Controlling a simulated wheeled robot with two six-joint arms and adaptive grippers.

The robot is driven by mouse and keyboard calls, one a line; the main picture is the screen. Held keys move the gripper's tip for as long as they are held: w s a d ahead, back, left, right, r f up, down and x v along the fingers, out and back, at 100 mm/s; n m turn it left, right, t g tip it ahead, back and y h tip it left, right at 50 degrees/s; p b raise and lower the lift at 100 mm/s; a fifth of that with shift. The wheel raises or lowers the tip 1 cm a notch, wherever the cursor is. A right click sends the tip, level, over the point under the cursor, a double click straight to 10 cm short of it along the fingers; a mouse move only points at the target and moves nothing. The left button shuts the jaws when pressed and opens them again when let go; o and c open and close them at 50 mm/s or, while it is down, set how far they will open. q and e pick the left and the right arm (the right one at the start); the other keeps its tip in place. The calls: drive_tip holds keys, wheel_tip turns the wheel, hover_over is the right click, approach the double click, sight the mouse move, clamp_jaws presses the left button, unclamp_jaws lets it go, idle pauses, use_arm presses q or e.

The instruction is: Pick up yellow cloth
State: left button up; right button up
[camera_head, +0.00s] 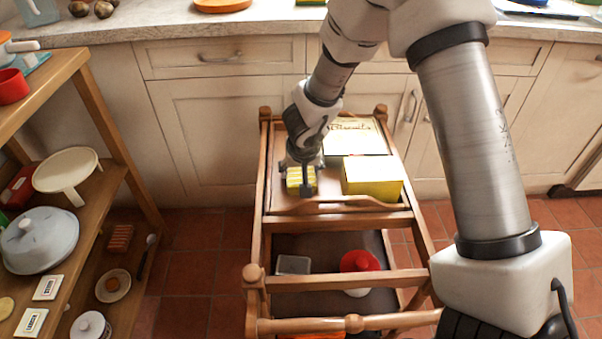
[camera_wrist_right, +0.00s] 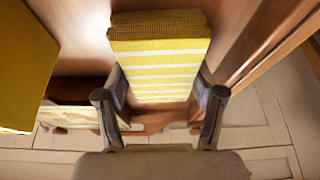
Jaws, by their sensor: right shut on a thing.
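The yellow cloth (camera_wrist_right: 158,62) is a folded block with white stripes. In the head view the yellow cloth (camera_head: 301,179) is on the top tray of the wooden cart (camera_head: 283,207), at its left front. My right gripper (camera_wrist_right: 160,112) is shut on the cloth, with one finger at each side of it. In the head view my right gripper (camera_head: 305,165) points down over the cloth and hides part of it. I cannot tell whether the cloth is clear of the tray. My left gripper is not in view.
A yellow box (camera_head: 373,180) stands close to the right of the cloth. A pale flat item (camera_head: 356,137) lies behind it. The cart's lower shelf holds a red-lidded container (camera_head: 359,262). A wooden shelf (camera_head: 112,190) stands at left, and a counter (camera_head: 180,22) runs behind.

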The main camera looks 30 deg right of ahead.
sight(301, 170)
use_arm(q)
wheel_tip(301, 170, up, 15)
drive_tip(key=p, duration=1.5)
use_arm(e)
wheel_tip(301, 170, up, 18)
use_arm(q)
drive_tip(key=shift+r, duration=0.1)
use_arm(e)
drive_tip(key=shift+f, duration=0.1)
drive_tip(key=o, duration=0.6)
drive_tip(key=shift+c, duration=0.2)
drive_tip(key=c, duration=0.5)
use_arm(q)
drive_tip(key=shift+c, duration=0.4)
use_arm(e)
drive_tip(key=shift+o, duration=0.2)
